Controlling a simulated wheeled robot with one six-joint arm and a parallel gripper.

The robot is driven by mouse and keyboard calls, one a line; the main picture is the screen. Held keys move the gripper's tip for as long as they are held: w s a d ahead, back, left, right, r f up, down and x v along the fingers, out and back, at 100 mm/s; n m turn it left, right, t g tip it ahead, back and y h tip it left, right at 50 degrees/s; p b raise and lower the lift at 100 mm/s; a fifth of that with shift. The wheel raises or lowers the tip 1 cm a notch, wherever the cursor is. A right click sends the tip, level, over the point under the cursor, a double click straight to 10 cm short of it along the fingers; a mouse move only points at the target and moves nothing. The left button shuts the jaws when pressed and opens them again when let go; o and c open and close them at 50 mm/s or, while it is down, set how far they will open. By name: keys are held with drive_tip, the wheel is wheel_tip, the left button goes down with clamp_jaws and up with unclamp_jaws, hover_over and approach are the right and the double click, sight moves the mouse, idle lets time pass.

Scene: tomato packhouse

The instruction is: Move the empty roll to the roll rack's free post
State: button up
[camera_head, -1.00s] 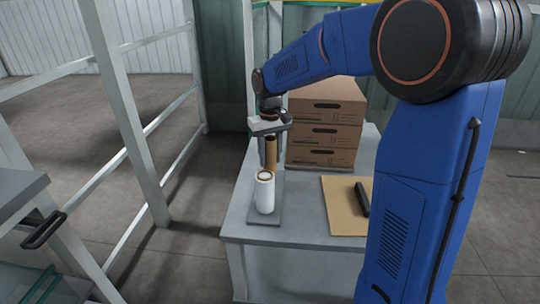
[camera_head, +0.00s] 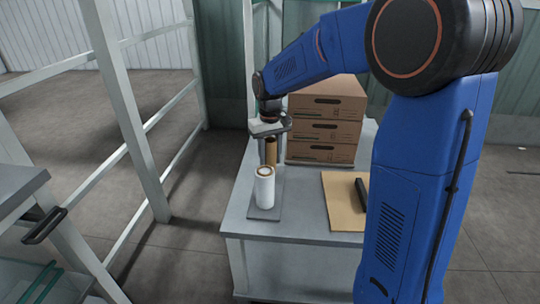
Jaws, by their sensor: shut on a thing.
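The empty roll is a bare brown cardboard core (camera_head: 271,151), upright just behind a white full roll (camera_head: 265,188). My gripper (camera_head: 270,150) points down from above and is shut on the core near its top. The white roll stands on the roll rack's dark grey base plate (camera_head: 264,214), near the table's left edge. The core is over the plate's far part. Its lower end is hidden behind the white roll, so I cannot tell whether it is on a post or above one. No bare post shows.
Several brown cartons (camera_head: 325,128) are stacked right behind the core, close to my gripper. A tan board (camera_head: 340,205) with a black object (camera_head: 362,195) lies at the right of the grey table (camera_head: 300,226). A pale metal frame (camera_head: 135,135) stands at the left.

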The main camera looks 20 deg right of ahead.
sight(270, 138)
drive_tip(key=shift+f, duration=0.35)
drive_tip(key=o, duration=1)
drive_tip(key=shift+r, duration=4)
